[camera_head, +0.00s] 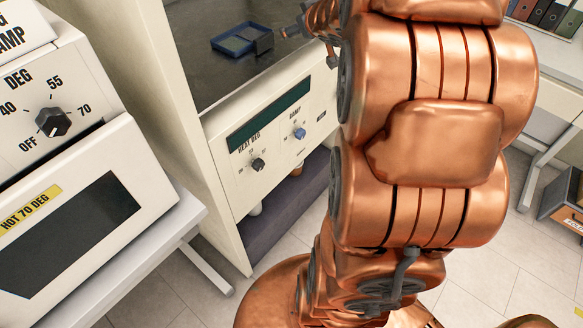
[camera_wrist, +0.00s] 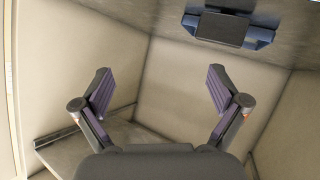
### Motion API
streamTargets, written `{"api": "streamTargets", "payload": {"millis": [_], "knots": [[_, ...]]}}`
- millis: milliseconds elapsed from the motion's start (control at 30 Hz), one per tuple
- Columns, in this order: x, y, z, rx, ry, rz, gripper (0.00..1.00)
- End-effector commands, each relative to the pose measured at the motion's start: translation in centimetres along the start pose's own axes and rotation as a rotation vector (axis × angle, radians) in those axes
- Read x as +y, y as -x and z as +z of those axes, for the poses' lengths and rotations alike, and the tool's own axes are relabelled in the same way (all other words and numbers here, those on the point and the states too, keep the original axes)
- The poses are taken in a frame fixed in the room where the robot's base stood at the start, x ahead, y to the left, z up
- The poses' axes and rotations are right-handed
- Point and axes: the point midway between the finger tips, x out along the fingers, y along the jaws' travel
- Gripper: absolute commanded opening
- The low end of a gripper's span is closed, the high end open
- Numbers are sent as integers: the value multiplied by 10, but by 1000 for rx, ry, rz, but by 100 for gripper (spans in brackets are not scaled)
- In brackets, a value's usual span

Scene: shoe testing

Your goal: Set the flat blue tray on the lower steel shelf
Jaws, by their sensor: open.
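The flat blue tray (camera_head: 224,47) lies on a dark grey surface (camera_head: 200,80) inside the cream cabinet, with a dark grey flat piece in it. The tray also shows at the top right of the wrist view (camera_wrist: 262,41), with the dark piece (camera_wrist: 222,28) over its middle. My gripper (camera_wrist: 158,72) is open, its two fingers wide apart with nothing between them. The tray is outside the fingers, above them in the wrist view. In the head view my arm's end is just right of the tray. I cannot tell whether this surface is the lower steel shelf.
The cabinet's front panel (camera_head: 290,130) has knobs and a dark display. A white oven-like unit (camera_head: 70,190) with a dial and a yellow HOT label stands at left. Pale cabinet walls (camera_wrist: 185,95) surround my gripper. Binders (camera_head: 550,14) stand at the far right.

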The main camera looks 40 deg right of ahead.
Motion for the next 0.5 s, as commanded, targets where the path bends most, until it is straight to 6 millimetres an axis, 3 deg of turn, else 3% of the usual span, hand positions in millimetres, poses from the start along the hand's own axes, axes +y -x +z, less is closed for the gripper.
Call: {"api": "streamTargets", "payload": {"millis": [133, 267, 500], "knots": [[-12, 24, 15, -125, -15, 99, 97], [-30, 53, 44, -274, -36, 144, 97], [-98, 126, 119, -607, -56, 88, 97]]}}
